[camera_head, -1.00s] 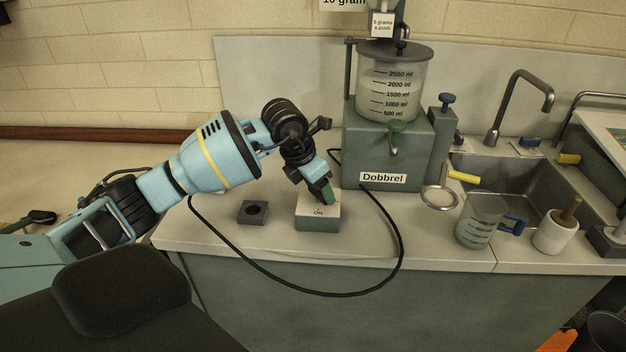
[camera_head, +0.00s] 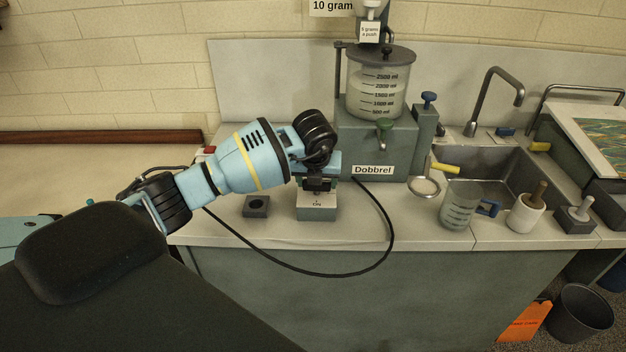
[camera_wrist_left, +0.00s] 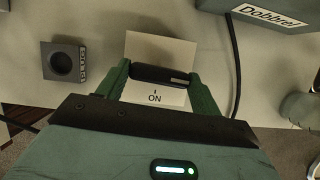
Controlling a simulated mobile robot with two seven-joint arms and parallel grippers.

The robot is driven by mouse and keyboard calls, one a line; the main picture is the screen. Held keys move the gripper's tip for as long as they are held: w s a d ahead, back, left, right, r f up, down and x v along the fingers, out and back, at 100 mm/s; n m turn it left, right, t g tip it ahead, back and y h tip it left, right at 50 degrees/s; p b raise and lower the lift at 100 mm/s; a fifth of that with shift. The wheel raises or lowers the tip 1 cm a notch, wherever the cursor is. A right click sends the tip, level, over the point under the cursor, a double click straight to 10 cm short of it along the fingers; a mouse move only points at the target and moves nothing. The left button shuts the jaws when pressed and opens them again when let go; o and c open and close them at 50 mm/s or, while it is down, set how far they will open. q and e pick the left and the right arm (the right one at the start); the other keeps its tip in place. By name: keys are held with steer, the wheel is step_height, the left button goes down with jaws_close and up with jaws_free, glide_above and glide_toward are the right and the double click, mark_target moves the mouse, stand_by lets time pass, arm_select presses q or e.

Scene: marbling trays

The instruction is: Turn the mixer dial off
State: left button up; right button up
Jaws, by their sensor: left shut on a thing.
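The mixer dial box (camera_head: 317,211) is a small grey block with a pale top on the counter, left of the Dobbrel mixer (camera_head: 380,150). In the left wrist view, its pale top (camera_wrist_left: 160,46) bears a tick mark and the word ON. The black dial (camera_wrist_left: 160,74) lies crosswise between my green fingers, with a pale mark near its right end. My left gripper (camera_wrist_left: 161,80) is shut on the dial from above; it also shows over the box in the head view (camera_head: 318,186). My right gripper is out of view.
A dark block with a round hole (camera_head: 257,213) stands left of the box. A black cable (camera_head: 391,245) loops over the counter's front edge. A measuring jug (camera_head: 458,207), a strainer (camera_head: 424,188) and the sink (camera_head: 485,178) are to the right.

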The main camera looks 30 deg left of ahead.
arm_select(q)
steer(key=shift+n, duration=0.4)
steer(key=o, duration=1)
steer(key=shift+v, duration=3.85)
steer(key=shift+d, duration=0.1)
